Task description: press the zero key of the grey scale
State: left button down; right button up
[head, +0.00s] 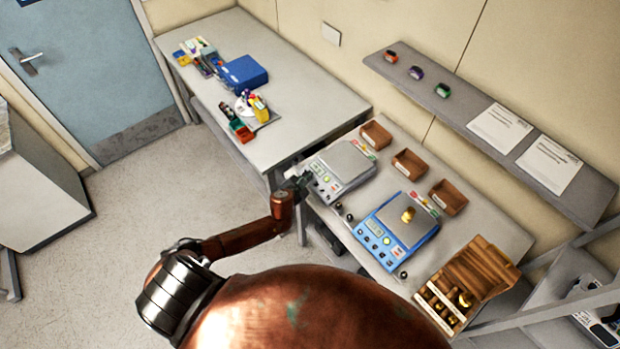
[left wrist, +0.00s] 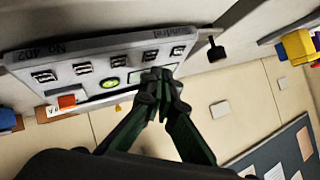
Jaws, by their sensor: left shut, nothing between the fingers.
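The grey scale (head: 345,163) stands on the bench, its plate empty and its front panel facing my left arm. In the left wrist view its panel (left wrist: 60,58) crosses the upper left, with a row of several dark-marked keys and a round green level. I cannot read which key is zero. My left gripper (head: 303,181) is at the left front of this scale, shut and empty. In the left wrist view its closed fingertips (left wrist: 162,86) overlap the right part of the panel, partly hiding the display. I cannot tell whether they touch it. My right gripper is not in view.
A blue scale (head: 398,231) with a brass weight (head: 407,215) stands to the right. Brown trays (head: 409,164) line the back, and a wooden weight box (head: 465,285) sits at the right end. A side table (head: 300,95) with a blue case (head: 243,73) adjoins at left.

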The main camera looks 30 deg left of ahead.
pick_arm(q)
jog(key=shift+f, duration=0.1)
dwell(0.5)
jog(key=shift+w+f+b, duration=0.1)
jog(key=shift+f+b, duration=0.2)
jog(key=shift+b, duration=0.05)
jog(key=shift+w+d+f, duration=0.1)
jog(key=shift+f, duration=0.25)
dwell(0.5)
jog(key=shift+r, duration=0.1)
jog(key=shift+s+r+p, duration=0.2)
jog(key=shift+r+p, duration=0.3)
jog(key=shift+r, duration=0.15)
jog(key=r+p, duration=0.1)
jog(key=s+r+p, duration=0.1)
jog(key=r+p, duration=0.2)
jog(key=shift+s+a+r+p, duration=0.15)
jog(key=shift+a+r+p, duration=0.2)
jog(key=shift+r+p, duration=0.05)
dwell(0.4)
